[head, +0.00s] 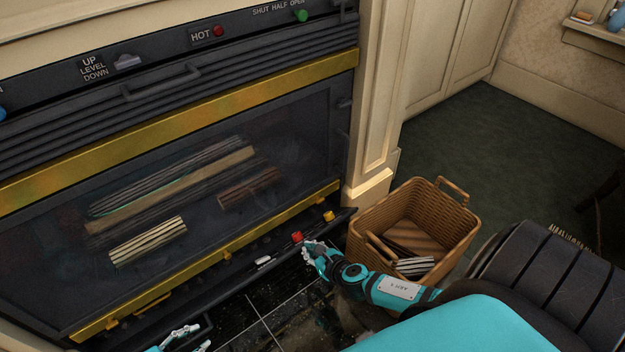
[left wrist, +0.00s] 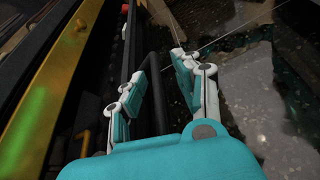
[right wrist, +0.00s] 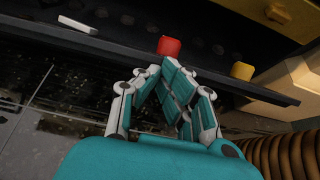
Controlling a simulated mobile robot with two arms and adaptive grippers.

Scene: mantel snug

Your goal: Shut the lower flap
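The lower flap (head: 238,270) is a long dark strip below the gold-trimmed glass front, and it hangs open, folded outward. It shows in the right wrist view (right wrist: 118,47) with a red block (right wrist: 169,46), a yellow block (right wrist: 242,71) and a white bar (right wrist: 77,25) on or just behind it. My right gripper (head: 308,248) is at the flap's outer edge by the red block, its fingertips drawn together; contact is unclear. My left gripper (head: 188,340) is low at the flap's left part. In the left wrist view its fingers (left wrist: 160,72) are apart, with a black bar between them.
A wicker basket (head: 440,210) with wood inside stands right of the fireplace, close to my right arm. Logs (head: 150,240) lie behind the glass. A control panel (head: 160,55) with labels runs above. Dark glossy tiles (head: 275,300) lie in front; green carpet (head: 450,140) is clear behind the basket.

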